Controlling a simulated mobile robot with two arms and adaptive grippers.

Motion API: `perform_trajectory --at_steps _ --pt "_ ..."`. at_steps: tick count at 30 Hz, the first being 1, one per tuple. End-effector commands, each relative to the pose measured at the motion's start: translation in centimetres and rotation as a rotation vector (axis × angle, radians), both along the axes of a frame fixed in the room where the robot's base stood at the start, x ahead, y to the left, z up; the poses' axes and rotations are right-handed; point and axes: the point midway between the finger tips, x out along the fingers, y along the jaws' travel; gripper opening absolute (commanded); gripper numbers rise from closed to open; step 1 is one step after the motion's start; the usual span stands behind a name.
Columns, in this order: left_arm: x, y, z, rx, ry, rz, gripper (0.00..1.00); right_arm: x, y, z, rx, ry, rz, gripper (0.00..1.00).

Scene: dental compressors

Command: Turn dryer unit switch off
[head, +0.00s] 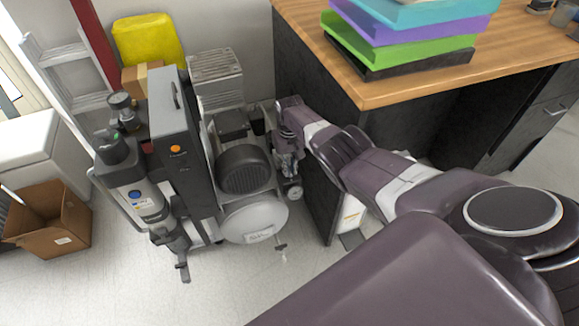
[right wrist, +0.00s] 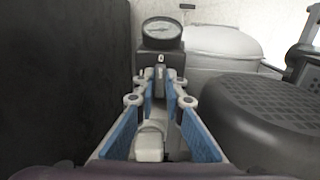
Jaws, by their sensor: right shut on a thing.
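In the right wrist view, a small black switch box (right wrist: 162,58) with a white 0 mark sits under a round pressure gauge (right wrist: 162,33). My right gripper (right wrist: 161,84) has its blue-padded fingers shut on the switch knob below the mark. The knob is mostly hidden between the fingertips. In the head view, my right gripper (head: 288,160) points down at the right side of the compressor unit (head: 243,168), beside the desk. The switch is hidden there. My left gripper is not in view.
The wooden-topped desk (head: 400,90) with stacked trays (head: 400,45) stands close to the right arm. A tall dark cabinet (head: 172,140) with an orange button, a cardboard box (head: 50,215) and a yellow container (head: 148,40) are to the left. Front floor is clear.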

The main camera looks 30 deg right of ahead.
Motion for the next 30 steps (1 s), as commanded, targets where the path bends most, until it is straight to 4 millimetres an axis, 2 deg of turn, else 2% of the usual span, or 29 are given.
perform_trajectory --at_steps 15,16,20,30 --pt "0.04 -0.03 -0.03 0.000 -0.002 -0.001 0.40 0.07 -0.03 0.08 0.000 -0.001 -0.019 0.00" --pt "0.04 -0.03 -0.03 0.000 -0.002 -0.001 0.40 0.07 -0.03 0.08 0.000 -0.001 -0.019 0.13" --pt "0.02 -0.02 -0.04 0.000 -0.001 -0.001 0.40 0.06 -0.02 0.07 0.000 -0.001 -0.018 0.28" --pt "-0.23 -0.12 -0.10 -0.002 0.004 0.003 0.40 0.02 -0.01 0.12 0.000 0.000 -0.017 0.28"
